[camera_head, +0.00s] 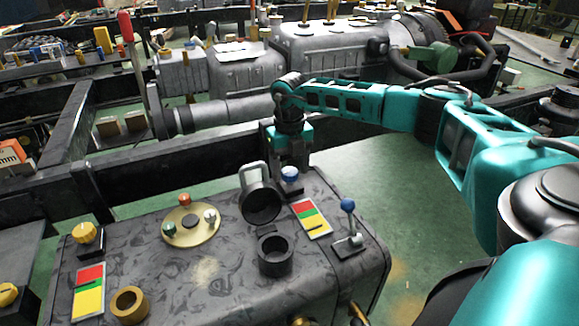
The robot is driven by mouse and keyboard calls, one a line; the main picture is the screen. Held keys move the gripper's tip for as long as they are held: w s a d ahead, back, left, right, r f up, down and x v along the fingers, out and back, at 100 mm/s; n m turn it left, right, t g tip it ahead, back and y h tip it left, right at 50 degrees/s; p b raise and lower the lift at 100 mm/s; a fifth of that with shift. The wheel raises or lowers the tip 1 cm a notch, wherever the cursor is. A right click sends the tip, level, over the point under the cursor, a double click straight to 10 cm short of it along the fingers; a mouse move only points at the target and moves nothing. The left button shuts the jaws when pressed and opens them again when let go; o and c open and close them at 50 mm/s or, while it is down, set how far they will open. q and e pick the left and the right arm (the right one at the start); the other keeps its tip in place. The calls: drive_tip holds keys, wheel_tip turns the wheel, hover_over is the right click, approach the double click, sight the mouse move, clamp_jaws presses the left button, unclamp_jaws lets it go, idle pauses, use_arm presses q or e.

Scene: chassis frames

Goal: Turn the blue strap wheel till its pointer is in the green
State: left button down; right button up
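The blue strap wheel (290,174) is a small blue knob on the far edge of the dark mottled strap tank (222,280). Beside it is a scale plate (311,217) with red, green and yellow bands. A small dark pointer mark on this plate appears to lie in the yellow, just below the green. My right gripper (291,160) points down right at the blue wheel, from above and behind it. Its fingertips are small and partly hidden, so I cannot tell whether they touch the wheel or how far apart they are. My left gripper is not in view.
An open black filler neck (274,256) with its raised cap (260,202) stands near the wheel. A blue-tipped lever (348,222) is to the right. A yellow knob (84,234) and second scale (89,291) are at left. A dark chassis rail (210,158) runs behind.

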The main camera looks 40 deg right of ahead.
drive_tip(key=c, duration=1)
drive_tip(key=shift+o, duration=0.2)
drive_tip(key=p, duration=0.1)
drive_tip(key=m+p, duration=0.1)
drive_tip(key=shift+r+m+p, duration=0.25)
drive_tip(key=shift+m+p, duration=0.75)
drive_tip(key=shift+p, duration=0.25)
drive_tip(key=shift+m+p, duration=0.7)
drive_tip(key=shift+p, duration=0.15)
drive_tip(key=shift+m+p, duration=0.6)
drive_tip(key=shift+p, duration=0.05)
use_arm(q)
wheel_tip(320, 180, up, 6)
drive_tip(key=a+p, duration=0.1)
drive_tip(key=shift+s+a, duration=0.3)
use_arm(e)
drive_tip(key=shift+f+m, duration=0.2)
drive_tip(key=shift+m, duration=0.5)
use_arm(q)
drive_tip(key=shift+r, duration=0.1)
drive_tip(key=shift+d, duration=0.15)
